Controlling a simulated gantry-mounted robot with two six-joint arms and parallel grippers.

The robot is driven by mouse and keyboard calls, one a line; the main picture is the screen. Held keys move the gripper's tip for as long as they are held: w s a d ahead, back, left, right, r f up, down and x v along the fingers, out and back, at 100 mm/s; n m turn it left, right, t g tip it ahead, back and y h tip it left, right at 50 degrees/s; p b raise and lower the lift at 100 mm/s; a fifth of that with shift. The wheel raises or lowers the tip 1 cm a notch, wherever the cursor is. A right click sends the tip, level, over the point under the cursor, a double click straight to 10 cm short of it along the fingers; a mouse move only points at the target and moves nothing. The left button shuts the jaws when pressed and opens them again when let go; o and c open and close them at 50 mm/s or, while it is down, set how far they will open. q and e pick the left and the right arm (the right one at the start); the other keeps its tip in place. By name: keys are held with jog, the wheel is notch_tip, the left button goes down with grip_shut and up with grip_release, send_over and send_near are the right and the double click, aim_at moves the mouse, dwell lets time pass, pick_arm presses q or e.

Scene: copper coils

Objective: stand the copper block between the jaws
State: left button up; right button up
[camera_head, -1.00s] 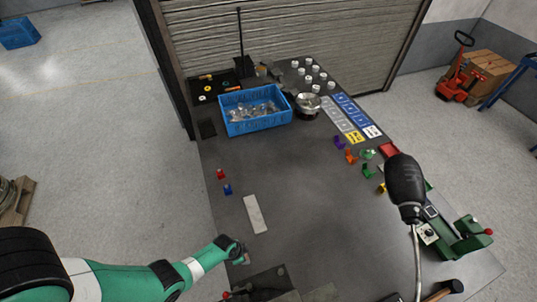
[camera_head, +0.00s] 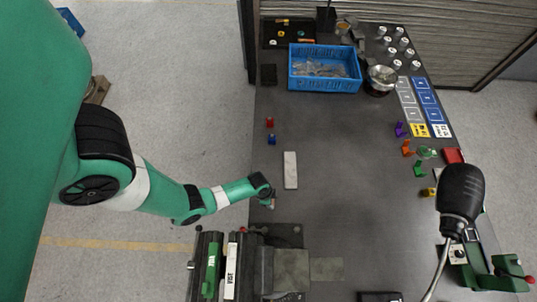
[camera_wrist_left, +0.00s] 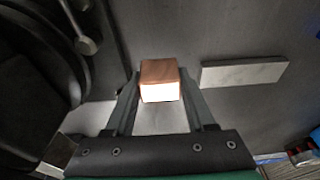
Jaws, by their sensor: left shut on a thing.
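My left gripper (camera_head: 270,201) is shut on the copper block (camera_wrist_left: 160,80). In the left wrist view the block sits between the fingertips of the left gripper (camera_wrist_left: 160,95), with its copper top and a bright side face showing. In the head view the block (camera_head: 271,204) is tiny and mostly hidden by the gripper. The vise (camera_head: 231,265) stands at the bottom of the head view, just below the gripper, and the block is outside it. I cannot tell whether the block touches the table. My right gripper is not in view.
A pale flat bar (camera_head: 290,170) lies close to the gripper and shows in the wrist view too (camera_wrist_left: 245,73). Red (camera_head: 270,122) and blue (camera_head: 271,139) small blocks lie farther up. A blue bin (camera_head: 325,84) stands at the back. The middle of the table is clear.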

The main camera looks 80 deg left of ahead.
pick_arm(q)
jog(key=shift+s+d+f, duration=0.1)
jog(key=shift+s+f, duration=0.05)
jog(key=shift+s, duration=0.15)
jog(key=shift+f, duration=0.15)
jog(key=b+x, duration=0.3)
jog(key=s+b+x, duration=0.1)
jog(key=b+x, duration=0.2)
jog(key=shift+s+f+b, duration=0.1)
jog(key=shift+f+b, duration=0.1)
jog(key=shift+b, duration=0.15)
jog(key=shift+r, duration=0.1)
jog(key=shift+s+b+x, duration=0.2)
jog(key=shift+b+x, duration=0.55)
jog(key=shift+x, duration=0.25)
jog(key=shift+s+b+x, duration=0.2)
jog(key=shift+b+x, duration=0.5)
jog(key=shift+x, duration=0.25)
jog(key=o, duration=1.3)
jog(key=shift+s, duration=0.1)
jog(key=shift+c, duration=0.2)
